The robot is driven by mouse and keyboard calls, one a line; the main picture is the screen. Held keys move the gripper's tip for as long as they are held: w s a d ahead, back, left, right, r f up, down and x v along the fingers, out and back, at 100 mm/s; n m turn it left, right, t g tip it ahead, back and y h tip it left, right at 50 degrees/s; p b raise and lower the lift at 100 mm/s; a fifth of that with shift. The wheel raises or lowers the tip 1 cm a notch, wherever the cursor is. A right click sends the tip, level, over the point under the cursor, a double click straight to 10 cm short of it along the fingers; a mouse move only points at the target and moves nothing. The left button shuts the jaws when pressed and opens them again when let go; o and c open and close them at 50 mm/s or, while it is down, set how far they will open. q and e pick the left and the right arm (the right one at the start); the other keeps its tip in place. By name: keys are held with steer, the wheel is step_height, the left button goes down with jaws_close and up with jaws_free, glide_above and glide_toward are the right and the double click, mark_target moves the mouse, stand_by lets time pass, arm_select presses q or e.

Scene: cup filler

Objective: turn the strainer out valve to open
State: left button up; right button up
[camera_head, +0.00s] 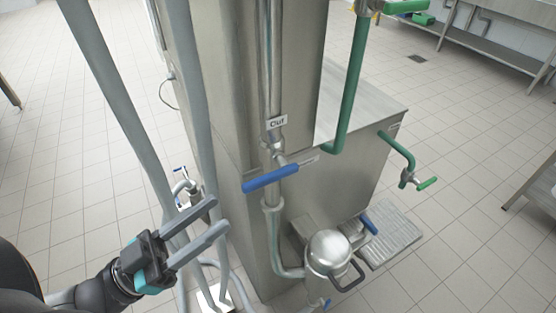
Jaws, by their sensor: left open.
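The strainer out valve has a blue lever handle (271,179) on a vertical steel pipe at the middle of the head view. The handle sticks out to the left, crosswise to the pipe. My right gripper is not in view.
Grey vertical pipes (133,120) stand behind my left gripper. A steel strainer pot (329,252) with a black handle sits below the valve. Green pipes (352,85) run at the right of the steel cabinet (360,115). Open tiled floor lies at the right.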

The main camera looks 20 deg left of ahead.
mark_target(271, 174)
arm_select(q)
steer(key=b+x, duration=0.1)
steer(key=x, duration=1.1)
steer(key=shift+w+d, duration=0.2)
steer(key=shift+w, duration=0.1)
steer(key=shift+c, duration=0.2)
jaws_close()
stand_by(0.8)
